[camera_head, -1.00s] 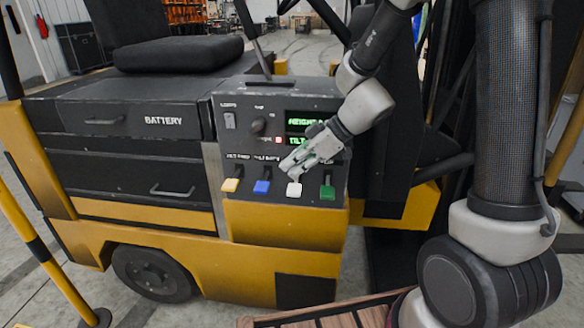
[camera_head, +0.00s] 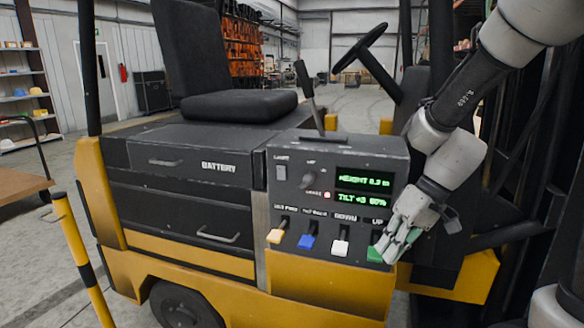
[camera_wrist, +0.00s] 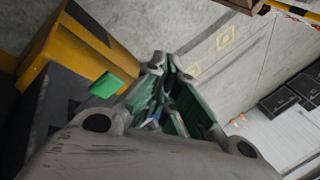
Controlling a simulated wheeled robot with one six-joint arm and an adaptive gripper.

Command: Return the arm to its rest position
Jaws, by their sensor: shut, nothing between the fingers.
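My gripper (camera_head: 389,252) is at the right end of the forklift's control panel (camera_head: 338,158) in the head view, in front of the green lever (camera_head: 374,254) and partly covering it. In the wrist view my gripper (camera_wrist: 170,85) is shut with nothing between its fingers. The green lever (camera_wrist: 106,85) shows to the left of the fingers there, with a visible gap. My arm comes down from the upper right, bent at the wrist.
The yellow and black forklift (camera_head: 190,250) fills the middle, with its seat (camera_head: 238,104) and steering wheel (camera_head: 360,47) above. A yellow and black post (camera_head: 82,262) stands at the left. Shelves (camera_head: 22,95) are at the far left. Floor is open behind the forklift.

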